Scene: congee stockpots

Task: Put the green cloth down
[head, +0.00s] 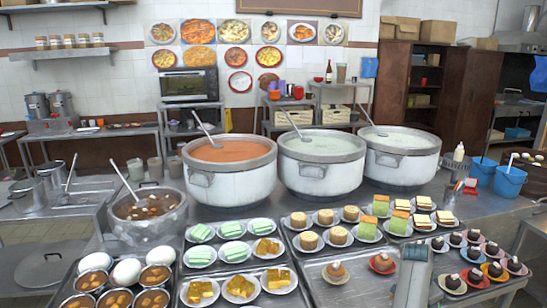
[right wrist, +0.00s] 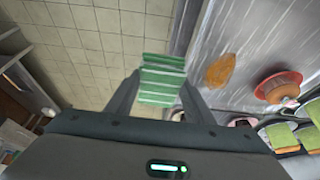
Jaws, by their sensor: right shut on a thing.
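My right gripper (right wrist: 160,84) is shut on the green cloth (right wrist: 162,72), a small folded piece with pale stripes between the two fingers in the right wrist view. The cloth is held beside the metal counter edge, with a tiled surface behind it. My left gripper is not in view.
Three large stockpots (head: 229,182) stand across the counter. Trays of plated green-striped pieces (head: 201,233) and cakes fill the front. A cake in a red dish (right wrist: 278,87) is right of my gripper in the right wrist view. Blue buckets (head: 510,184) stand at the right.

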